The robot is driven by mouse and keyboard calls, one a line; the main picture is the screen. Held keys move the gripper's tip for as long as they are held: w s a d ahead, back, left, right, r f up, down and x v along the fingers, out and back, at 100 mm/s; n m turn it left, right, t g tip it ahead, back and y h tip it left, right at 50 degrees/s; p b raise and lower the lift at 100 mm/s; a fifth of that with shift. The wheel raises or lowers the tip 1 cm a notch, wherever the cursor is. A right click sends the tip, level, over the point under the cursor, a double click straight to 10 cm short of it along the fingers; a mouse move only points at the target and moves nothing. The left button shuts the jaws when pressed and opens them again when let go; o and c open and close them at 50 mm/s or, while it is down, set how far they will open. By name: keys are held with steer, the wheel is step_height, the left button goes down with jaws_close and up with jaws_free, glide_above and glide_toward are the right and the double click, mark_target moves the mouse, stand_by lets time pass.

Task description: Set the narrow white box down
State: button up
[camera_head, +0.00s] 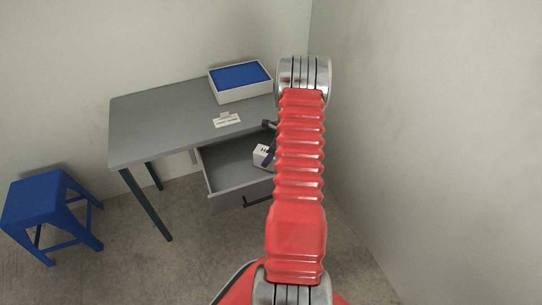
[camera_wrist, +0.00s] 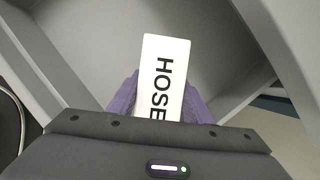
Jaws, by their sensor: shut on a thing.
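The narrow white box (camera_wrist: 165,58) has HOSE printed in black on its face and points away from me in the wrist view. My gripper (camera_wrist: 160,100) has purple fingers on both sides of it and is shut on it. In the head view the white box (camera_head: 261,152) shows over the open grey drawer (camera_head: 207,178), partly behind my red arm. I cannot tell whether the box touches the drawer floor. The lower end of the box is hidden by the gripper body.
The grey desk (camera_head: 150,122) carries a white tray with a blue inside (camera_head: 240,93) at the back and a small white labelled piece (camera_head: 227,120) near the drawer. A blue stool (camera_head: 45,205) stands at left. The drawer's visible floor looks bare around the box.

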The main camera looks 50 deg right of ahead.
steer(key=shift+f, duration=0.2)
steer(key=o, duration=1.2)
steer(key=shift+r, duration=0.1)
steer(key=v, duration=1.2)
steer(key=shift+s, duration=0.1)
steer(key=shift+a, duration=0.1)
